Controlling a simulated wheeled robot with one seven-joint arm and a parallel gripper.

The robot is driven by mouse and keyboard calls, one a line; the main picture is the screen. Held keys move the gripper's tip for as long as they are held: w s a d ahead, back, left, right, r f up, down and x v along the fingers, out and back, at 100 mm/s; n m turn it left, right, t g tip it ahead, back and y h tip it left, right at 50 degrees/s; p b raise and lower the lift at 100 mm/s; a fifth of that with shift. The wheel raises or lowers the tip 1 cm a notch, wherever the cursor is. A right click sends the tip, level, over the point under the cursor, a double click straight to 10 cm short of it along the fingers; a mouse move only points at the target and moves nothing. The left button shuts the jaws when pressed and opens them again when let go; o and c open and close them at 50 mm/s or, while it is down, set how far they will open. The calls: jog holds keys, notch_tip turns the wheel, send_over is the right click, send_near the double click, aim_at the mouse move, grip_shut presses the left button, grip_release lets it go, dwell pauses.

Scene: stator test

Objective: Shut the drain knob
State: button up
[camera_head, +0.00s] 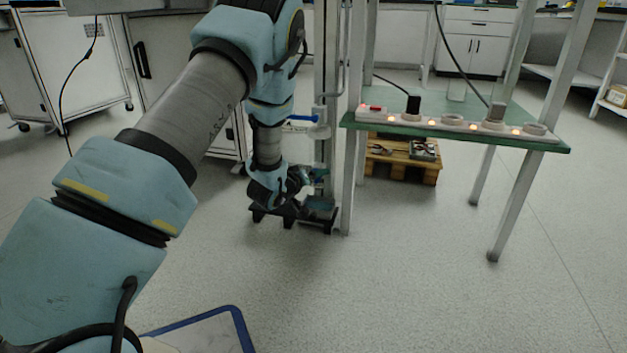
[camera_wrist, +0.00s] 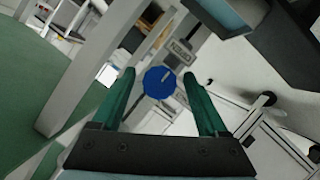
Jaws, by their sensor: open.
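In the wrist view a round blue knob (camera_wrist: 160,83) with a pale mark on its face shows between the fingers of my gripper (camera_wrist: 160,75). The two green fingers are spread, one on each side of the knob, with visible gaps. I cannot tell how far the knob lies beyond the fingertips. In the head view my gripper (camera_head: 318,177) is low beside a metal upright (camera_head: 326,75), and the knob is not clearly visible there.
A blue handle (camera_head: 303,118) sits higher on the upright. To the right stands a metal-legged table with a green top (camera_head: 470,105) carrying a lit strip of sockets (camera_head: 455,124). White cabinets (camera_head: 70,60) stand at left. The front floor is open.

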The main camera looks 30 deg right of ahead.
jog(key=shift+c, duration=0.3)
grip_shut()
dwell(0.3)
jog(key=shift+r, duration=0.1)
jog(key=m+y+p, duration=0.1)
jog(key=p, duration=0.2)
jog(key=shift+r+m+t, duration=0.15)
jog(key=shift+m+t, duration=0.15)
jog(key=shift+m, duration=0.1)
jog(key=m+t+y+p, duration=0.1)
jog(key=m, duration=0.1)
jog(key=m+y+p, duration=0.1)
jog(key=p, duration=0.1)
jog(key=shift+s+d+m+t+p, duration=0.15)
jog(key=shift+m+t+p, duration=0.15)
jog(key=shift+m+t, duration=0.1)
jog(key=m+t+y+p, duration=0.1)
jog(key=m+p, duration=0.1)
jog(key=m, duration=0.1)
jog(key=shift+f+m+t+y, duration=0.2)
jog(key=shift+m+t+y, duration=0.1)
jog(key=shift+t+y, duration=0.1)
jog(key=shift+f+m+t+y+p, duration=0.1)
jog(key=shift+m+t+y+p, duration=0.3)
jog(key=shift+m+t, duration=0.9)
jog(key=shift+m+g, duration=0.3)
jog(key=shift+m, duration=0.1)
